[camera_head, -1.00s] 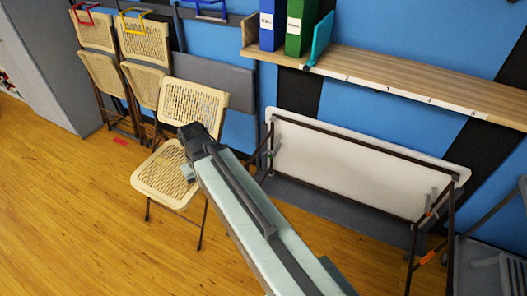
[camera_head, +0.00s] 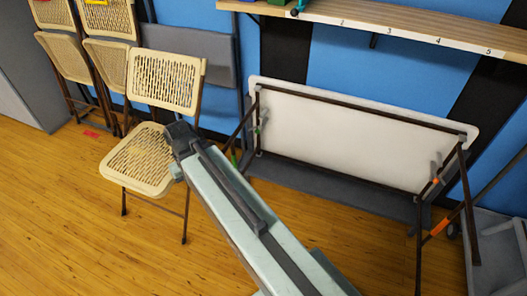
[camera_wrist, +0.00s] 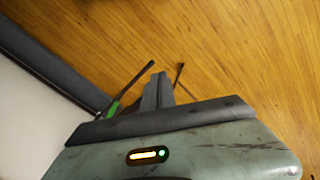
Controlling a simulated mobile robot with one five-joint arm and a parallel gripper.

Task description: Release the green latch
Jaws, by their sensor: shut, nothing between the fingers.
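In the wrist view the green latch (camera_wrist: 112,109) lies on a thin dark leg, left of my gripper (camera_wrist: 157,80). The gripper's dark fingers are together and empty, apart from the latch in that picture; the depth between them is unclear. In the head view my arm covers part of the area beside the latch, and the fingertips cannot be made out.
Orange latch pieces (camera_head: 440,227) are on the table's right leg. A tan folding chair (camera_head: 140,160) stands open left of my arm. A wall shelf (camera_head: 400,28) runs above the table. A grey cart (camera_head: 495,245) is at right. Wooden floor (camera_head: 90,240) is clear in front.

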